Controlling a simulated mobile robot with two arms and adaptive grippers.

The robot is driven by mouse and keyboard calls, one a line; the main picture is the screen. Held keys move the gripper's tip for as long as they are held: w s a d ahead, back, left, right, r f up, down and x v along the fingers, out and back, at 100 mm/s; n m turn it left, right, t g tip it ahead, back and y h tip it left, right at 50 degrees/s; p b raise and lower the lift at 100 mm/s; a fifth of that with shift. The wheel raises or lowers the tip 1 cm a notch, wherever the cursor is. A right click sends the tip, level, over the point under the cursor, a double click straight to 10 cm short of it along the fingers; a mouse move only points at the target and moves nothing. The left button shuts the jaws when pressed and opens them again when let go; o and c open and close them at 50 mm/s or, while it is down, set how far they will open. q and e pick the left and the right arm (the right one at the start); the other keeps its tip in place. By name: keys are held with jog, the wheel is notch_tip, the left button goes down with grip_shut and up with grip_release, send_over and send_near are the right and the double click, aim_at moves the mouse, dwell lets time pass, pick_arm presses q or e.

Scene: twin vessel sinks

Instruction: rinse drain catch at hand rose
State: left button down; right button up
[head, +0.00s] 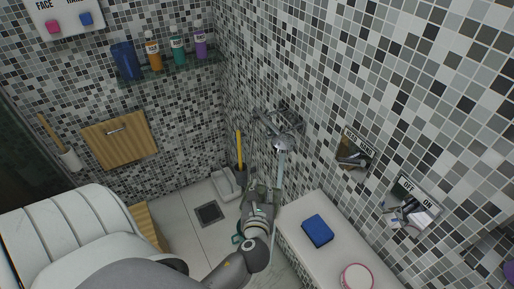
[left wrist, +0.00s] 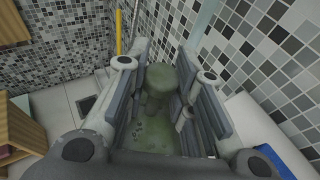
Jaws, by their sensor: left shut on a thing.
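My left gripper (head: 262,188) is beside the right wall, below the hand rose (head: 283,145). In the left wrist view, its fingers (left wrist: 160,88) are shut on the drain catch (left wrist: 158,78), a grey-green piece with a round knob above a wider perforated disc. In the head view the catch is mostly hidden by the gripper. A pale blue stream (head: 281,166) runs down from the rose close to the fingers. It also shows in the left wrist view (left wrist: 203,20), passing behind the right finger; I cannot tell whether it touches the catch. My right gripper is out of view.
A floor drain (head: 209,213) lies left of my arm. A white ledge (head: 296,213) with a blue sponge (head: 318,230) and a round pink-rimmed item (head: 357,277) is on the right. Two wall levers, a rose selector (head: 355,157) and an OFF/ON tap (head: 408,213), are farther right. A yellow handle (head: 239,150) stands in the corner.

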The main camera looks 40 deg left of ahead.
pick_arm(q)
jog(key=shift+w+a+f+b, duration=0.1)
jog(key=shift+w+f+b, duration=0.05)
jog(key=shift+w, duration=0.4)
jog(key=shift+w+f+b, duration=0.15)
jog(key=shift+w, duration=0.35)
jog(key=shift+w+a+f+b, duration=0.15)
jog(key=shift+w+b, duration=0.4)
jog(key=shift+w, duration=0.5)
jog(key=w+f, duration=0.1)
jog(key=w, duration=0.5)
jog(key=shift+a, duration=0.2)
jog(key=shift+d, duration=0.15)
jog(key=shift+w+d, duration=0.1)
jog(key=shift+d, duration=0.35)
jog(key=shift+a, duration=0.15)
